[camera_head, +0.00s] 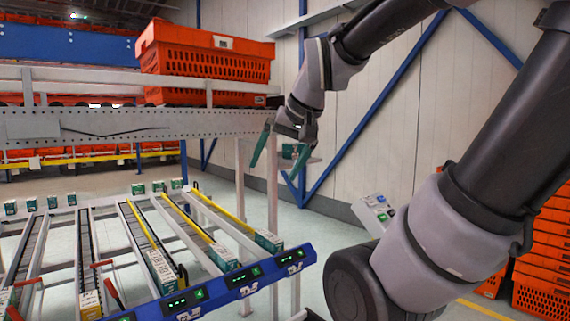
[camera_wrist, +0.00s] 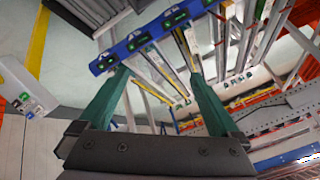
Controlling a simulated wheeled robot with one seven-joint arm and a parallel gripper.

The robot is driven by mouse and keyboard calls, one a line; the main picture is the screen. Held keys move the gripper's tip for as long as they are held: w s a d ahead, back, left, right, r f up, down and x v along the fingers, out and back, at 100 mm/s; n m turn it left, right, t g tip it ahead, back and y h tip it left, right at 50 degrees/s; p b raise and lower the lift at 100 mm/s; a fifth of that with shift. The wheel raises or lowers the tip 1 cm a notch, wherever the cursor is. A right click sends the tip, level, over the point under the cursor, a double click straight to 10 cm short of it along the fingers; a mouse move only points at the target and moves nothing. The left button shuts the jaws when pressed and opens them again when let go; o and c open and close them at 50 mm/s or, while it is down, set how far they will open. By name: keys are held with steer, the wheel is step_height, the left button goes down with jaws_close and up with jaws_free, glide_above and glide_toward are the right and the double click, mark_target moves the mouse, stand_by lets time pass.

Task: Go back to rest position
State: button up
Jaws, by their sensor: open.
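My gripper (camera_head: 281,148) hangs in the air in the middle of the head view, at the end of my raised arm. Its two green fingers are spread apart with nothing between them. In the wrist view my gripper (camera_wrist: 160,68) also shows open and empty, with the rack and floor beyond the fingers.
A flow rack with a blue front rail (camera_head: 240,277) stands below and left of my gripper, with small boxes (camera_head: 268,241) in its lanes. An orange tote (camera_head: 205,55) sits on a grey conveyor frame (camera_head: 130,124) behind. Stacked orange totes (camera_head: 543,270) stand at right. A control panel (camera_head: 378,208) is near my arm.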

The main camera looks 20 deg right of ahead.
steer(key=shift+s+d+r, duration=0.1)
steer(key=shift+s+d, duration=0.1)
steer(key=shift+s, duration=0.55)
steer(key=shift+s+d+r, duration=0.1)
steer(key=shift+s+d, duration=0.05)
steer(key=shift+s, duration=0.6)
